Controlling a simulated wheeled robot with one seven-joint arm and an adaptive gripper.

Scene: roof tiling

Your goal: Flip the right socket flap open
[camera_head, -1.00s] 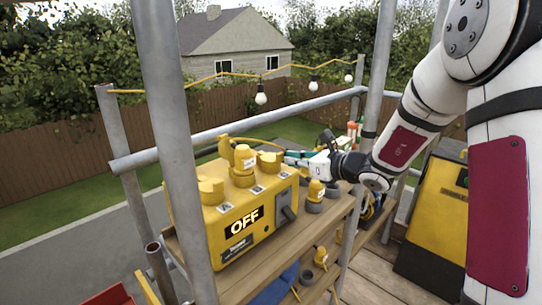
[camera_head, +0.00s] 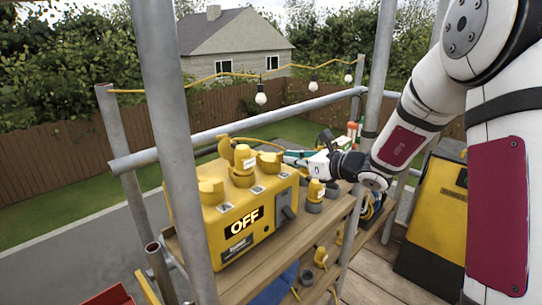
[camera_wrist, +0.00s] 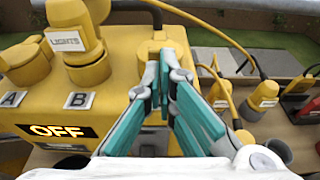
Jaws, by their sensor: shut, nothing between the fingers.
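The yellow power box (camera_head: 225,222) stands on the wooden shelf, its display reading OFF. Its right socket (camera_head: 268,163) is at the far end of the row; in the wrist view its yellow cover (camera_wrist: 160,43) is just beyond my fingertips. I cannot tell whether they touch the flap or how far it is raised. My gripper (camera_head: 285,157) reaches in from the right beside this socket. In the wrist view its teal fingers (camera_wrist: 162,78) are shut and empty, hiding part of the socket's front. The middle socket, B, holds a yellow plug labelled LIGHTS (camera_wrist: 70,32).
The left socket (camera_head: 210,190) is yellow too. Another yellow plug (camera_head: 316,190) stands on the shelf to the right. A yellow cable (camera_wrist: 215,35) arches behind my fingers. A scaffold pole (camera_head: 175,150) stands before the box.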

